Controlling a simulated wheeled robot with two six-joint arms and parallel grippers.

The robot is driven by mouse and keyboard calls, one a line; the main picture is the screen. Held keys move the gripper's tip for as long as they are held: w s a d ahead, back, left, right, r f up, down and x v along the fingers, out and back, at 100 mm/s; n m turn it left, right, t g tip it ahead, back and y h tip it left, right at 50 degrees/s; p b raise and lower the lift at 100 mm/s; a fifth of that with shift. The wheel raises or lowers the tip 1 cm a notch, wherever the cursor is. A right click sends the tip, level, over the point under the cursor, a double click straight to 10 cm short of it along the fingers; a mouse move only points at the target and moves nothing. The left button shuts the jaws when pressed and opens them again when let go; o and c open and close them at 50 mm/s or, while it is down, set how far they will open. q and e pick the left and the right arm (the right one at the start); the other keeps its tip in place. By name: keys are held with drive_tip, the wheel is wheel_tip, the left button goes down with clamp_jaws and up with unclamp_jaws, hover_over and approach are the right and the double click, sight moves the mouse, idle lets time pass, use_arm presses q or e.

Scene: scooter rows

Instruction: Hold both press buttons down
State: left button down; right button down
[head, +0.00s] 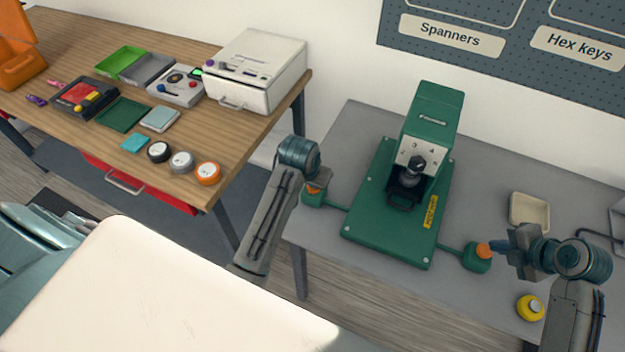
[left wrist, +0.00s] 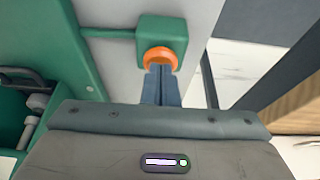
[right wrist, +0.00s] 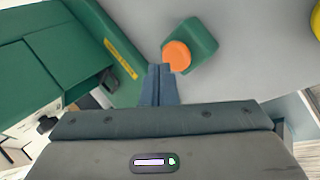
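The green press (head: 432,115) stands on a green base plate on the grey bench, with a dial on its front. An orange button on a green box (head: 314,199) sits at its left, and another orange button (head: 484,249) sits at its right. My left gripper (left wrist: 160,68) is shut and empty, its tips at the left orange button (left wrist: 160,56) and overlapping its near edge. My right gripper (right wrist: 160,68) is shut and empty, its tips at the edge of the right button (right wrist: 176,55), off its middle. I cannot tell whether either button is pressed down.
A wooden table (head: 150,60) with boxes and tape rolls stands to the left. A pegboard (head: 520,50) hangs behind.

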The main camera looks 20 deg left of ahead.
sight(486, 250)
drive_tip(key=shift+f, duration=1.6)
idle(1.1)
idle(2.6)
